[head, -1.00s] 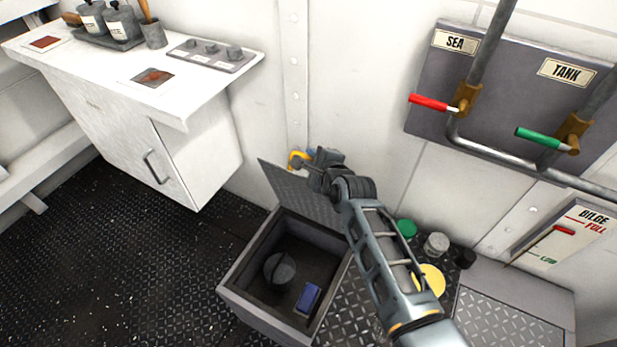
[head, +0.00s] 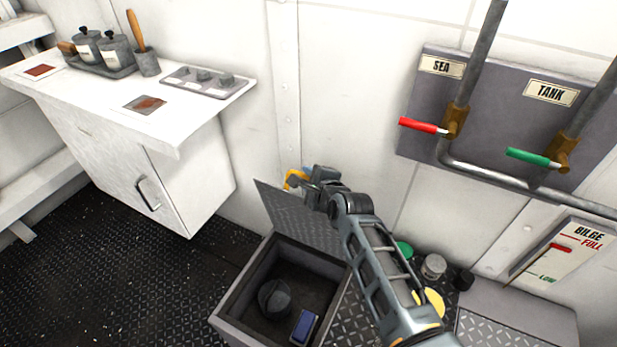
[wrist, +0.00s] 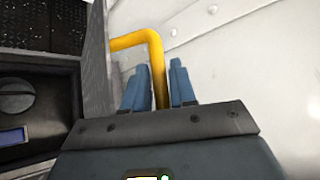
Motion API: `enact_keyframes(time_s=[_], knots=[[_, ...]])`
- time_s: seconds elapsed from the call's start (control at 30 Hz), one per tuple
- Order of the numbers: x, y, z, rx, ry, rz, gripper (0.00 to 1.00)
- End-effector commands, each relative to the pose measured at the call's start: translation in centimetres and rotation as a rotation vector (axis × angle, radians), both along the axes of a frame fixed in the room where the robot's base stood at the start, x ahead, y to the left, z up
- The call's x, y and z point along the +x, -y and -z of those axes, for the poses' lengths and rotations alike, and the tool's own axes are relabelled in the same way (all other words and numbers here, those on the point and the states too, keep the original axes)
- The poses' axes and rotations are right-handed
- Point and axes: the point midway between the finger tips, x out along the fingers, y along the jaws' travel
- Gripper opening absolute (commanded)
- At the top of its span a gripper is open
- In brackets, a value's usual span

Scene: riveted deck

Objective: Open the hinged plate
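The hinged plate (head: 292,217) is a grey tread-pattern panel, raised steeply at the back of an open box in the deck. Its edge shows at the left of the wrist view (wrist: 96,80). A bent yellow handle (head: 294,178) sticks out from its far side near the top. In the wrist view the handle (wrist: 156,72) passes between the two blue fingers of my gripper (wrist: 160,88).
The open box (head: 240,290) holds a dark round object (head: 275,298) and a blue block (head: 303,326). A white wall stands close behind the plate. A white cabinet (head: 150,165) is at left.

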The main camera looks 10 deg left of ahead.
Motion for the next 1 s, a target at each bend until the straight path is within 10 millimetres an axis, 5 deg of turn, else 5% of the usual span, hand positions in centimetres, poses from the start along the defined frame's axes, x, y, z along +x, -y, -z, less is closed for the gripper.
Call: enact_keyframes(time_s=[0.6, 1.0], knots=[[-5.4, 3.3, -2.9, 0.0, 0.0, 0.0, 0.26], [-6.0, 3.7, -3.2, -0.001, 0.0, 0.001, 0.26]])
